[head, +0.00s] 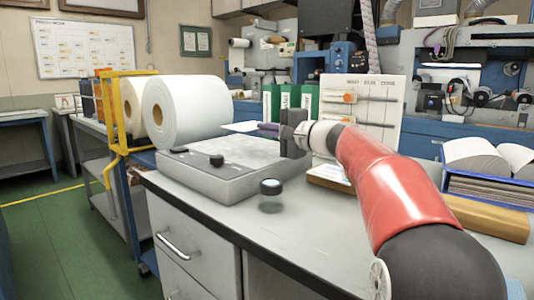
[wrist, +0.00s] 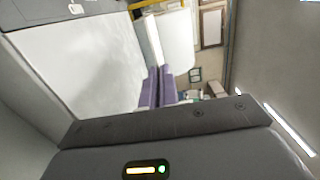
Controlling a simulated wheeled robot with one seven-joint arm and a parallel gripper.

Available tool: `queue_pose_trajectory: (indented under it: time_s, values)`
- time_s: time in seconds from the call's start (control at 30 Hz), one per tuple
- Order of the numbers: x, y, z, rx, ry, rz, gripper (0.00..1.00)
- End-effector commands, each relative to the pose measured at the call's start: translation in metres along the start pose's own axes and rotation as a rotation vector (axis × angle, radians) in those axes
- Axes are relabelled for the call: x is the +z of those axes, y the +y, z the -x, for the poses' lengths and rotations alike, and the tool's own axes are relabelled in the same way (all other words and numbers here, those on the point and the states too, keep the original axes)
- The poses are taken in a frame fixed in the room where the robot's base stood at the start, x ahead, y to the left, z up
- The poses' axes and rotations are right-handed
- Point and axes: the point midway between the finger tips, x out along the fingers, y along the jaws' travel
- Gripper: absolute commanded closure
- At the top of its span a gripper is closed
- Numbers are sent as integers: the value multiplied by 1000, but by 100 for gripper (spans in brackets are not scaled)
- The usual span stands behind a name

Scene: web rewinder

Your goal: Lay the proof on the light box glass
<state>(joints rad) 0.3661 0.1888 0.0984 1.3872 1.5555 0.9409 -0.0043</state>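The proof (head: 239,127), a thin pale sheet, is held out flat above the light box (head: 218,177) in the head view. My gripper (head: 268,130) has its purple fingers close together on the sheet's right edge. In the wrist view my gripper (wrist: 159,72) shows the fingers nearly together, with a narrow pale strip running out from between them that looks like the proof (wrist: 151,42). The glass looks bare.
White paper rolls (head: 190,110) stand behind the light box by a yellow frame (head: 117,120). A small dark round object (head: 270,187) is at the light box's front right. Green binders (head: 290,97) and a panel (head: 362,105) stand behind my gripper. A paper tray (head: 487,185) is far right.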

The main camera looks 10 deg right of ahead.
Motion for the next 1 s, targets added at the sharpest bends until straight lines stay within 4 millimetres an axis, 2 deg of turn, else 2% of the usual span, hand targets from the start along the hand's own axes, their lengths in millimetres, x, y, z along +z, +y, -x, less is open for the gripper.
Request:
queue_pose_trajectory:
  time_s: [0.4, 1.0]
  values:
    - [0, 44, 0, 0, 0, 0, 100]
    - [0, 54, 0, -1, 0, 1, 100]
